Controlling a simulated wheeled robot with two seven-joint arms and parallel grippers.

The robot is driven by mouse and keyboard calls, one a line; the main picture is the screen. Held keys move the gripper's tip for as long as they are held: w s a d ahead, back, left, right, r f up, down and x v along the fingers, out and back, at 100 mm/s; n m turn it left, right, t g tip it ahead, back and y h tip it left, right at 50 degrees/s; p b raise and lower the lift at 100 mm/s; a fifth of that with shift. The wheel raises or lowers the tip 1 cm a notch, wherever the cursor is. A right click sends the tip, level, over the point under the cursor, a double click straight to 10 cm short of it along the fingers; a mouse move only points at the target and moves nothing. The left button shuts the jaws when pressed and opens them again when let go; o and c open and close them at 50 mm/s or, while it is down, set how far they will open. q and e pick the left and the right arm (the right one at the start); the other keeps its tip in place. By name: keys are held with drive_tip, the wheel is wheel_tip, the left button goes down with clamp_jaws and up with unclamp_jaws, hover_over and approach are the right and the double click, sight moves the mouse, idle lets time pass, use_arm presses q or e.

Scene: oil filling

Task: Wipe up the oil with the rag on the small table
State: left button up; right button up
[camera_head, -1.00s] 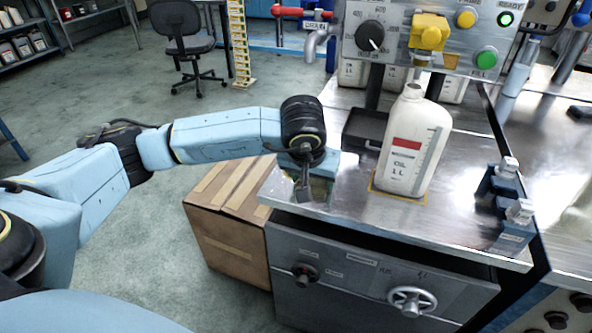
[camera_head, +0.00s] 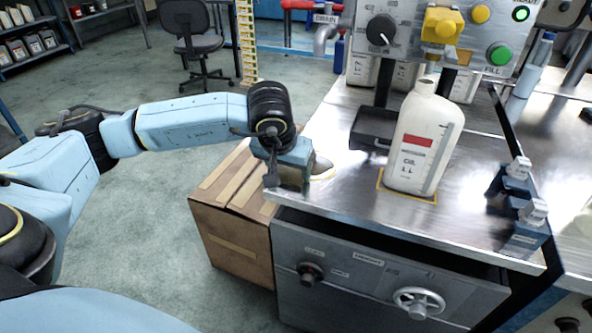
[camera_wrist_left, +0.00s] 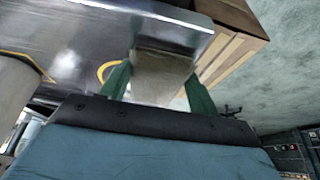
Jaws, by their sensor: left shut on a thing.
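My left gripper (camera_head: 292,176) is low at the left edge of the steel small table (camera_head: 350,205). In the left wrist view its green fingers (camera_wrist_left: 156,82) are shut on a beige-grey rag (camera_wrist_left: 160,75), which hangs between them over the table's edge. Part of the rag (camera_head: 321,166) shows beside the gripper in the head view. A yellow curved mark (camera_wrist_left: 106,70) lies on the steel next to the rag; I cannot tell whether it is oil. The white oil bottle (camera_head: 421,140) stands upright in a yellow outline, to the right. My right gripper is out of view.
A black tray (camera_head: 372,130) sits behind the bottle, below the control panel (camera_head: 400,35). Blue clamps (camera_head: 522,205) stand at the table's right side. A cardboard box (camera_head: 232,215) stands on the floor left of the table. The table's front middle is clear.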

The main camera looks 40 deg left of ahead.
sight(327, 179)
use_arm(q)
drive_tip(key=w+d, duration=0.1)
drive_tip(key=d, duration=0.1)
drive_tip(key=w+d, duration=0.1)
drive_tip(key=d, duration=0.2)
drive_tip(key=w+d, duration=0.1)
drive_tip(key=d, duration=0.1)
drive_tip(key=shift+w+d+f+b, duration=0.1)
drive_tip(key=shift+w+d+b, duration=0.05)
drive_tip(key=shift+w+b, duration=0.2)
drive_tip(key=a, duration=0.2)
drive_tip(key=s+a+b, duration=0.1)
drive_tip(key=a, duration=0.2)
drive_tip(key=s+a, duration=0.1)
drive_tip(key=a, duration=0.1)
drive_tip(key=shift+a+f, duration=0.15)
drive_tip(key=shift+a, duration=0.1)
drive_tip(key=shift+w+d, duration=0.1)
drive_tip(key=shift+w, duration=0.1)
drive_tip(key=shift+s, duration=0.1)
drive_tip(key=shift+d, duration=0.25)
drive_tip(key=d, duration=0.2)
drive_tip(key=shift+w+d, duration=0.3)
drive_tip(key=shift+w, duration=0.05)
